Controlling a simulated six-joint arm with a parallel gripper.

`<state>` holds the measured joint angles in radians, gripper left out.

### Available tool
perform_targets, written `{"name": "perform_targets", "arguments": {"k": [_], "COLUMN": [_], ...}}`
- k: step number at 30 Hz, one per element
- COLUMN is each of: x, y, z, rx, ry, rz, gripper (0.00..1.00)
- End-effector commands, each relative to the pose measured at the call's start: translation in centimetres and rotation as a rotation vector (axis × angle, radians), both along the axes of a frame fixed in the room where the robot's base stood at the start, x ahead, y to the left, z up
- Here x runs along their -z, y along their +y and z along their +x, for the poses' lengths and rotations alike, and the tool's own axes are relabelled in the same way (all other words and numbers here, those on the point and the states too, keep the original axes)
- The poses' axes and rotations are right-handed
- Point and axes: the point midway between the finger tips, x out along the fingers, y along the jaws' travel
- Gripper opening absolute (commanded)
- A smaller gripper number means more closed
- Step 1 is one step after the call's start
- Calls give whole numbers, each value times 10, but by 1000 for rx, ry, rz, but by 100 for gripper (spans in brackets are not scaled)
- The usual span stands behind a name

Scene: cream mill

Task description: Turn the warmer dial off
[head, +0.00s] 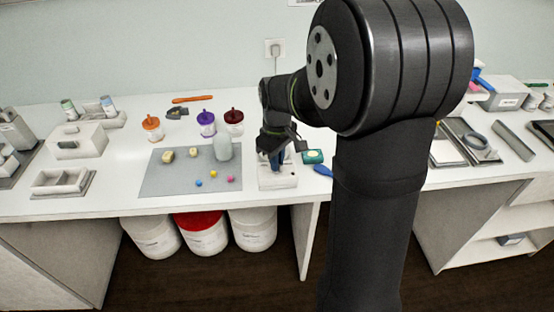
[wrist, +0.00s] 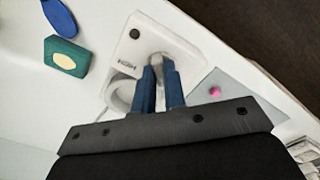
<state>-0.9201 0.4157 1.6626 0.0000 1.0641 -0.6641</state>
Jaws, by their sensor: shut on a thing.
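The warmer is a small white box (head: 278,182) on the bench, right of the grey mat. It also shows in the wrist view (wrist: 140,40), with dark lettering and a dark round spot on its top. My gripper (wrist: 160,68) has its blue fingers closed on the grey warmer dial (wrist: 157,57) on the top face. The fingers hide much of the dial, so its pointer setting cannot be read. In the head view my gripper (head: 276,165) points down over the warmer.
A green block with a yellow oval (wrist: 66,56) and a blue paddle-shaped thing (wrist: 60,17) lie beside the warmer. The grey mat (head: 165,180) holds a pale bottle (head: 222,148) and small coloured balls. Capped jars (head: 207,124) stand behind. The bench's front edge is close.

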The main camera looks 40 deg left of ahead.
Motion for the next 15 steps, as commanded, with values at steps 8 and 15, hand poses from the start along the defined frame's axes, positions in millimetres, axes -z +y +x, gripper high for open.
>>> {"name": "perform_targets", "arguments": {"k": [8,15], "x": [-1,-1], "y": [1,1], "z": [0,0], "rx": [-4,-3], "ry": [-2,-2], "rz": [3,2], "gripper": [0,33]}}
